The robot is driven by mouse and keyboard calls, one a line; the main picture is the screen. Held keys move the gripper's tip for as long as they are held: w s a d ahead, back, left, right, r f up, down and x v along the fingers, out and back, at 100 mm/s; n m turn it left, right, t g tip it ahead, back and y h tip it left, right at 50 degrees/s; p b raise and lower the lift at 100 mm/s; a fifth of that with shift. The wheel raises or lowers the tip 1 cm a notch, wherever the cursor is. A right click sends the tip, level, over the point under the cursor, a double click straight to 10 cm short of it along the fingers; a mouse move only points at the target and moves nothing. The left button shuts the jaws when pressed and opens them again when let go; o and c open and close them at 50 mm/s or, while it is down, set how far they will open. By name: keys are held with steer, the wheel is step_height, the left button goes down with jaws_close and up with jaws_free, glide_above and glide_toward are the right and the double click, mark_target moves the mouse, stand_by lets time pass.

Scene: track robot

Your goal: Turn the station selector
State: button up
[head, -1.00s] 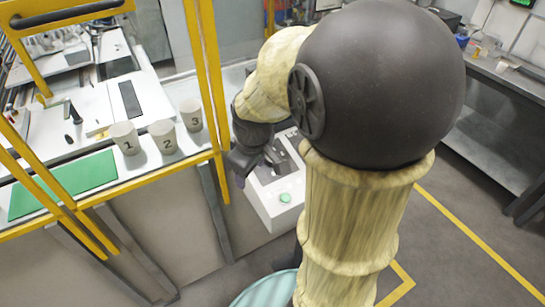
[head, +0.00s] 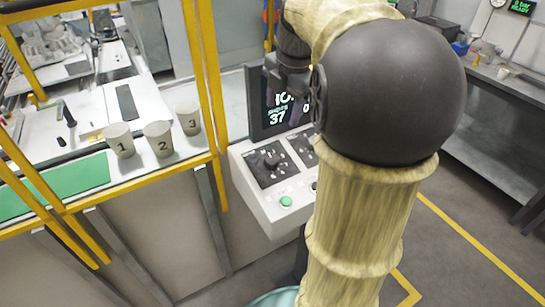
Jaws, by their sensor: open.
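A pale sloped control console (head: 264,206) stands in the middle of the head view. Its left black plate carries a dark rotary knob (head: 271,163) with small markings too fine to read. A second black plate (head: 303,146) lies to the right, partly hidden by my arm. I cannot tell which plate is labelled as the station selector. My gripper (head: 284,104) is open, in front of the console's screen and above the knobs, apart from them. No object shows between its fingers.
A dark screen (head: 257,124) with lit text stands behind the console, partly covered by my gripper. A green button (head: 286,201) is on the console's front. Yellow frame posts (head: 207,80) and cups numbered 1 (head: 119,140), 2 (head: 158,139) and 3 (head: 188,118) are at left.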

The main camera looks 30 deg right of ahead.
mark_target(272, 158)
steer(key=shift+f, duration=0.1)
steer(key=x, duration=1.7)
steer(key=shift+f, duration=0.2)
steer(key=shift+s, duration=0.1)
steer(key=shift+c, duration=0.2)
steer(key=c, duration=1)
